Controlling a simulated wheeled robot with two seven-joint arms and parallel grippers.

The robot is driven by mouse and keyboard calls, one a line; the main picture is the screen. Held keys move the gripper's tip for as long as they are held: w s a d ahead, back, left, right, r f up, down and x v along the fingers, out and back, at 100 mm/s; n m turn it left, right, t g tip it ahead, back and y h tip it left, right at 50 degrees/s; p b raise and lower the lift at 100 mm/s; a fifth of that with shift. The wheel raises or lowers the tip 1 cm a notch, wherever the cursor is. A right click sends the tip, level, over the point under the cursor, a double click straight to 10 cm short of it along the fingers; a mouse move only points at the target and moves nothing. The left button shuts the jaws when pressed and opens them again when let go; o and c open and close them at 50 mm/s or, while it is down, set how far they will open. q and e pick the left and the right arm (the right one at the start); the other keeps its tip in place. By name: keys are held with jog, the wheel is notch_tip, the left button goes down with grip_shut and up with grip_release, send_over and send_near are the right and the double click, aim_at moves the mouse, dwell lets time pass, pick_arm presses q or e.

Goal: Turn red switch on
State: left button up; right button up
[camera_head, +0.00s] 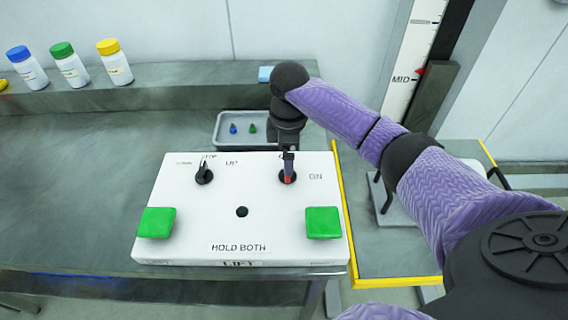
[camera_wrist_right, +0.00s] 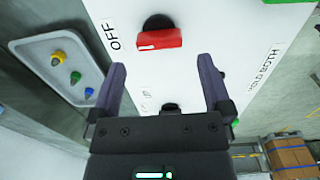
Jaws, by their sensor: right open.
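The red switch (camera_head: 287,178) is a knob with a red handle on the right of the white control panel (camera_head: 190,225). In the right wrist view the red switch (camera_wrist_right: 160,40) has a white mark at its end toward the "OFF" label. "ON" is printed to its right in the head view. My right gripper (camera_head: 289,156) is over the switch and partly hides it. In the right wrist view my right gripper (camera_wrist_right: 162,75) is open and empty, its fingers spread wider than the handle, which shows just beyond their tips. Contact cannot be told. My left gripper is not in view.
A black selector (camera_head: 204,174) is on the panel's left, with green buttons (camera_head: 157,222) (camera_head: 323,222) at the front corners. A grey tray (camera_head: 222,140) with small coloured pieces lies behind the panel. Bottles (camera_head: 70,64) stand on the back ledge. Bench to the left is clear.

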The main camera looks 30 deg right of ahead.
notch_tip(320, 180, down, 5)
jog(key=shift+r+b, duration=0.1)
jog(key=shift+b, duration=0.5)
jog(key=c, duration=1.1)
